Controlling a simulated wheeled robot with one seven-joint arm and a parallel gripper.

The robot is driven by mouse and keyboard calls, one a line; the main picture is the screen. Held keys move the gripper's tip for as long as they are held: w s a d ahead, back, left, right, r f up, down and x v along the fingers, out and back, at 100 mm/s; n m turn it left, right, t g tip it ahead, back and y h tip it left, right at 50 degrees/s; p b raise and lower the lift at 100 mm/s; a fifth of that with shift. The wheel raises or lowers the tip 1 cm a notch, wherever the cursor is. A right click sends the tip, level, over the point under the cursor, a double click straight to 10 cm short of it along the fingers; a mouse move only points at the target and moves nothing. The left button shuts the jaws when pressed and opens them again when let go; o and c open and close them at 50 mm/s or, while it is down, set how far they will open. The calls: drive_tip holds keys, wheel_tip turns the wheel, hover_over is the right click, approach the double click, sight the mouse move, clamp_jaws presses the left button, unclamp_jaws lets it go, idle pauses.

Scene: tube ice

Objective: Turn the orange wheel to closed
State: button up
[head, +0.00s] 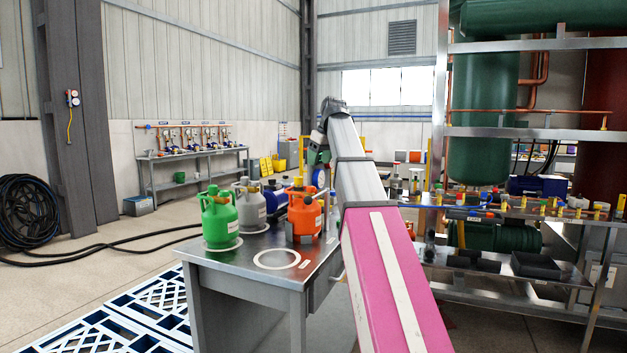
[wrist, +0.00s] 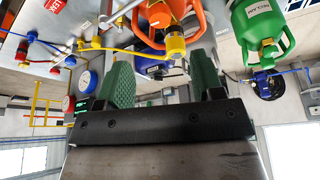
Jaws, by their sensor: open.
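An orange cylinder (head: 303,214) with a carrying collar stands on the metal table, left of my arm. Its orange collar also shows at the top of the wrist view (wrist: 196,24), with a yellow fitting (wrist: 175,46) and a yellow hose. In the head view my arm partly hides the gripper.
A green cylinder (head: 219,220) and a grey cylinder (head: 250,206) stand left of the orange one. The metal table (head: 230,262) has a bare front with a white ring. A pressure gauge (wrist: 87,82) is left of the fingers. A pipe rack (head: 485,131) stands at right.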

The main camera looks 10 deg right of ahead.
sight(312, 187)
drive_tip(key=w+f+n, duration=0.1)
drive_tip(key=f, duration=0.2)
drive_tip(key=w+a+f+n+y, duration=0.1)
drive_tip(key=f+n, duration=0.1)
drive_tip(key=f, duration=0.1)
drive_tip(key=w+a+f+n+g, duration=0.1)
drive_tip(key=f, duration=0.3)
drive_tip(key=shift+n+y, duration=0.3)
drive_tip(key=shift+n, duration=0.1)
drive_tip(key=c, duration=0.9)
